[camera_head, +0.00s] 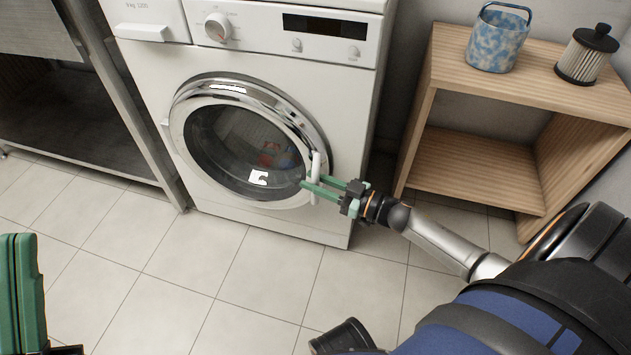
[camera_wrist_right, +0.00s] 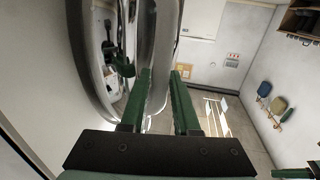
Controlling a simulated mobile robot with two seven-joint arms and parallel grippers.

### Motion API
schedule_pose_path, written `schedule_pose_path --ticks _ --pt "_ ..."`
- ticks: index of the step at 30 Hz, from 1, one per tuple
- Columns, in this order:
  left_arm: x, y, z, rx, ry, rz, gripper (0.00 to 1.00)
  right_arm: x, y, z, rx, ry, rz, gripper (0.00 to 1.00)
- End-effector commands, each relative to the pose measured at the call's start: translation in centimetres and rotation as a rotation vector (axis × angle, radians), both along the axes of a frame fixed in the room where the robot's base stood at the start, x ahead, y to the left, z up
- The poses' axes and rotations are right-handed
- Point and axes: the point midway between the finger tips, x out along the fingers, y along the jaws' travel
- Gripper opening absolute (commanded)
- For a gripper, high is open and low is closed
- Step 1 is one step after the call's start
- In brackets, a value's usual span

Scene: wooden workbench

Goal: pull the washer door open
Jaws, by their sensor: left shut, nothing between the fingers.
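The white front-loading washer (camera_head: 140,75) stands in the head view with its round, chrome-rimmed door (camera_head: 245,135) looking closed. A pale upright handle (camera_head: 316,165) sits on the right side of the door rim. My right gripper (camera_head: 312,187) is at this handle, its green fingers apart and reaching past it. In the right wrist view the fingers (camera_wrist_right: 164,98) are spread beside the chrome rim (camera_wrist_right: 90,70); contact with the handle cannot be told. My left gripper (camera_head: 25,290) is shut and empty at the lower left, away from the washer.
A wooden shelf unit (camera_head: 450,75) stands right of the washer, holding a blue mottled basket (camera_head: 497,42) and a filter-like canister (camera_head: 587,55). A metal bench (camera_head: 130,110) is close on the left. The tiled floor (camera_head: 190,255) before the door is clear.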

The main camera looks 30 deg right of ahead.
Motion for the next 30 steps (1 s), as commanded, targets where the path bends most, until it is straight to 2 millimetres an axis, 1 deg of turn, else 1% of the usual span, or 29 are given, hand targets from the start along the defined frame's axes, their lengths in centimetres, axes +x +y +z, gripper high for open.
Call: schedule_pose_path --ticks 1,7,30 --pt "0.00 0.00 0.00 -0.001 0.000 -0.001 0.00 -0.02 0.00 -0.01 0.000 0.000 0.000 0.22" --pt "0.00 -0.01 0.00 -0.002 0.001 -0.001 0.00 -0.04 -0.01 -0.02 0.000 0.000 0.000 0.00" --pt "0.01 0.01 -0.02 -0.002 0.001 -0.001 0.00 -0.07 -0.04 -0.06 0.000 0.001 0.000 0.00"
